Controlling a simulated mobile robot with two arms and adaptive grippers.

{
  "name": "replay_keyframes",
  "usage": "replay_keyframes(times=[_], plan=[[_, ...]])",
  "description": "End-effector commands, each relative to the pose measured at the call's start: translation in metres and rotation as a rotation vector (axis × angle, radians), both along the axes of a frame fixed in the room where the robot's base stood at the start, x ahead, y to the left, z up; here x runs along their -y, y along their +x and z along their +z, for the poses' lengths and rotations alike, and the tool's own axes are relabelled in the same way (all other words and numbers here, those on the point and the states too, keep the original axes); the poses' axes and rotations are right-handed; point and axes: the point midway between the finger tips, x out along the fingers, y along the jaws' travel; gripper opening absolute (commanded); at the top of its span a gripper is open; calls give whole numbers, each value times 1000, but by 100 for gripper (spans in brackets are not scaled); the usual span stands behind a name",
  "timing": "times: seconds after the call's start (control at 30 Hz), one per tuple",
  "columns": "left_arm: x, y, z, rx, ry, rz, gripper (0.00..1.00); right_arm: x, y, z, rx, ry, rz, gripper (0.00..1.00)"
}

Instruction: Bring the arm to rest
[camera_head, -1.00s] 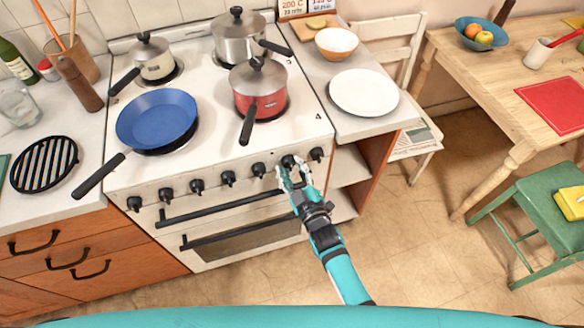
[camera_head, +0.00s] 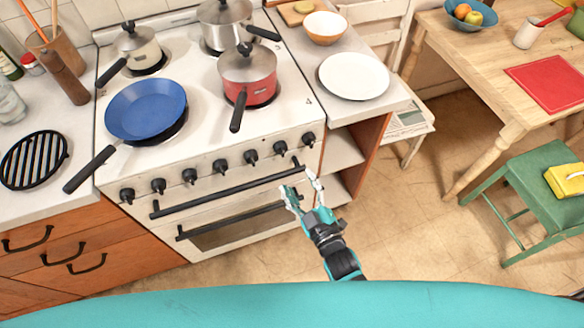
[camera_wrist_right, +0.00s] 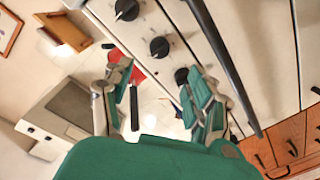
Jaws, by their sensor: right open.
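My right gripper (camera_head: 301,190) is open and empty in front of the right end of the oven door in the head view. Its two fingers stand apart in the right wrist view (camera_wrist_right: 160,100), with the oven handle and black knobs beyond them. The right forearm is short in the picture, near my teal body at the bottom edge. The stove (camera_head: 280,118) stands ahead, apart from my base. My left gripper is not in view.
The stove holds a blue pan (camera_head: 146,108), a red pot (camera_head: 248,75) and other pots. A white plate (camera_head: 354,75) lies on the right counter. A wooden table (camera_head: 450,60) and a green stool (camera_head: 535,205) stand right. Floor between them is clear.

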Motion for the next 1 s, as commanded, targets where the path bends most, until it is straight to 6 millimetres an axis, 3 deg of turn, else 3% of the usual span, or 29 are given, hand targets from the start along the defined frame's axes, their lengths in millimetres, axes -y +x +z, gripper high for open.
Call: replay_keyframes(times=[0.2, 0.8, 0.9, 0.97, 1.0], plan=[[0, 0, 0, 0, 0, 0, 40, 7, -17, 1, 0, 0, 0, 57], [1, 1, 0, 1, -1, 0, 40, 7, -18, -1, -4, -1, -1, 57], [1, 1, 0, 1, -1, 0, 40, 10, -21, -20, -55, 1, -5, 57], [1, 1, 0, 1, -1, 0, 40, 14, -25, -45, -118, 2, -11, 57], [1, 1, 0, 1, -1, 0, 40, 19, -30, -66, -176, 5, -19, 57]])
